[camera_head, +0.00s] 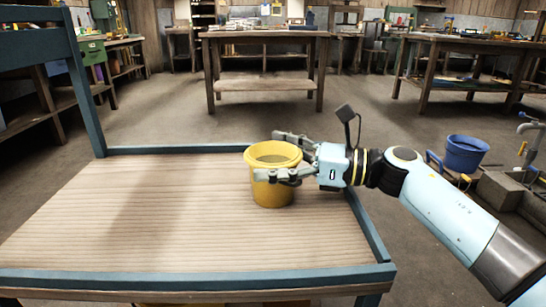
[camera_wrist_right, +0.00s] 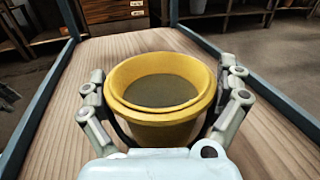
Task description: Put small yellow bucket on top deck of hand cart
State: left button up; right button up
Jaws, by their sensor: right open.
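The small yellow bucket (camera_head: 272,182) stands upright on the wooden top deck (camera_head: 150,215) of the hand cart, right of the deck's middle. My right gripper (camera_head: 280,157) comes in from the right, with one finger on each side of the bucket. The bucket also shows between the open fingers in the right wrist view (camera_wrist_right: 165,100). The fingers are spread beside its walls; whether they touch is hard to tell. The bucket's inside looks greyish. My left gripper is in neither view.
The deck has a raised blue rim (camera_head: 200,282), and a blue upright frame (camera_head: 82,85) at the left. The deck left of the bucket is clear. A blue bucket (camera_head: 465,152) stands on the right beyond my right arm. Workbenches (camera_head: 265,60) stand at the back.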

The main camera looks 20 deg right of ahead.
jog(key=shift+r, duration=0.15)
jog(key=p+v, duration=0.2)
jog(key=v, duration=1)
jog(key=shift+d+p, duration=0.1)
jog(key=shift+p, duration=0.2)
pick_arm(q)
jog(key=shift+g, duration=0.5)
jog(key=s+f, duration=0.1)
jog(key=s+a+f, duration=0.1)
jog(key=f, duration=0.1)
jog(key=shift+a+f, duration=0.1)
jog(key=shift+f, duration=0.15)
